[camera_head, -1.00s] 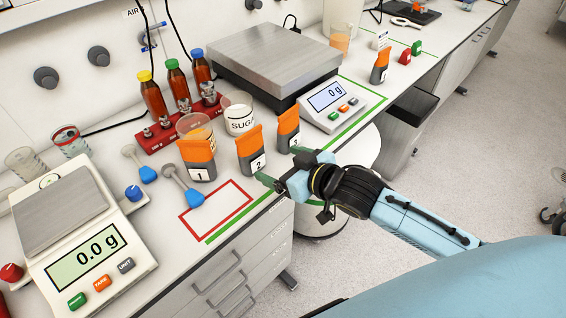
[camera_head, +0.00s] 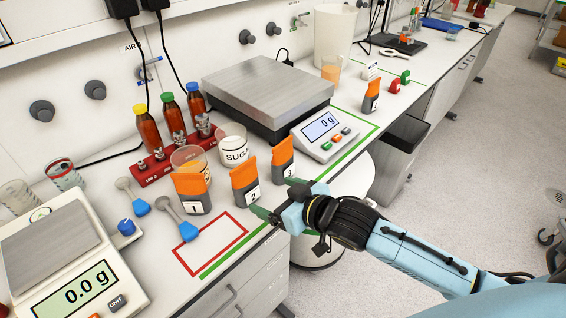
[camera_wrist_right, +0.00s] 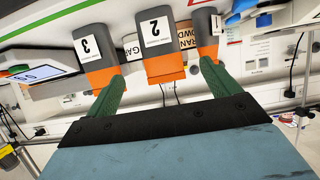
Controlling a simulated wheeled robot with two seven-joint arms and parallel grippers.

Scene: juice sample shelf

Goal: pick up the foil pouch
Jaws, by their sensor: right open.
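Orange-and-grey pouches stand upright on the bench: pouch 1 (camera_head: 193,194), pouch 2 (camera_head: 246,186), pouch 3 (camera_head: 284,161), and another (camera_head: 371,96) beside the large scale. My right gripper (camera_head: 276,196) is open and empty at the bench's front edge, with its green fingers pointing at pouch 2. In the right wrist view, which is upside down, pouch 2 (camera_wrist_right: 155,38) lies between the fingers of the gripper (camera_wrist_right: 160,72). There pouch 3 (camera_wrist_right: 92,45) is at the left finger and pouch 1 (camera_wrist_right: 207,38) at the right finger. Contact cannot be told. My left gripper is out of view.
A large steel scale (camera_head: 268,82) and a small scale (camera_head: 50,235) flank the pouches. Behind them stand a sugar beaker (camera_head: 233,147), an orange powder beaker (camera_head: 187,160) and a red bottle rack (camera_head: 150,172). Blue scoops (camera_head: 188,232) lie left. The red-outlined area (camera_head: 230,240) is clear.

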